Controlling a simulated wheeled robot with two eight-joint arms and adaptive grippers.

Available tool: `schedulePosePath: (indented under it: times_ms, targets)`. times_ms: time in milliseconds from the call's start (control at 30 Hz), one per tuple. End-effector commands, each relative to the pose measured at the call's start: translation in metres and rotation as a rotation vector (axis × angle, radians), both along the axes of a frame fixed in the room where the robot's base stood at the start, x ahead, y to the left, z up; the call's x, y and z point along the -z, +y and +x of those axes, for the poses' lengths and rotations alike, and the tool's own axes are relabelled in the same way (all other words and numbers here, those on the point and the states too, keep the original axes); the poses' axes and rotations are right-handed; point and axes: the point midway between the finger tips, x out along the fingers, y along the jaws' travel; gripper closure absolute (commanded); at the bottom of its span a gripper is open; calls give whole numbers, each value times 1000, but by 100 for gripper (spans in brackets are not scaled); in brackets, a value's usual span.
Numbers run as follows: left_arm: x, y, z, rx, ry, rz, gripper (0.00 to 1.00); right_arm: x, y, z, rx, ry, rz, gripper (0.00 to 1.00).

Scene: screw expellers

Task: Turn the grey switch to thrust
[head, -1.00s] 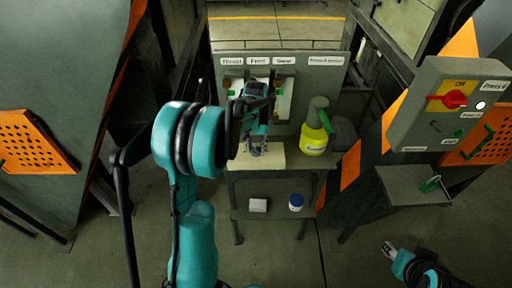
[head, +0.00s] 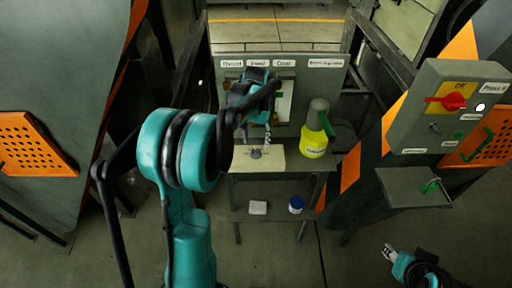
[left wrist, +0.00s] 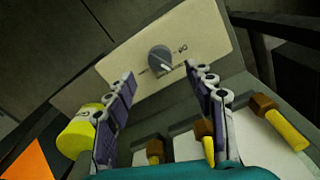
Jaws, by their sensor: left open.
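The grey switch (head: 256,154) is a round knob with a pale pointer line on a beige plate (head: 275,161) in front of the labelled panel. In the left wrist view the knob (left wrist: 160,59) is fully visible, with its pointer toward the lower right and small marks on both sides that I cannot read surely. My left gripper (head: 256,137) is open and empty, its fingers above the plate. In the left wrist view, the fingers (left wrist: 160,74) stand apart with the knob seen between and beyond their tips. My right gripper (head: 389,250) is far off at the lower right.
The upright panel (head: 317,85) behind carries labels and levers, partly hidden by my arm. A grey box with a red switch (head: 453,101) is at the right. A white box (head: 258,208) and blue-capped jar (head: 296,205) sit on the lower shelf.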

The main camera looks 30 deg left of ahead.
Motion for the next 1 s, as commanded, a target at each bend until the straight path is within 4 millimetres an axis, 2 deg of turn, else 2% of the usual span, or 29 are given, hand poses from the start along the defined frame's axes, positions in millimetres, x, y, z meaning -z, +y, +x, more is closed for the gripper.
schedulePosePath:
  times_ms: [100,333,500,1000]
  targets:
    - [-27,0,0,0,0,0,45,0,0,0,0,0,0,60]
    - [-57,0,0,0,0,0,45,0,0,0,0,0,0,60]
    - [-63,0,0,0,0,0,45,0,0,0,0,0,0,60]
    - [-63,-3,-2,3,-6,1,45,1,0,0,0,0,0,60]
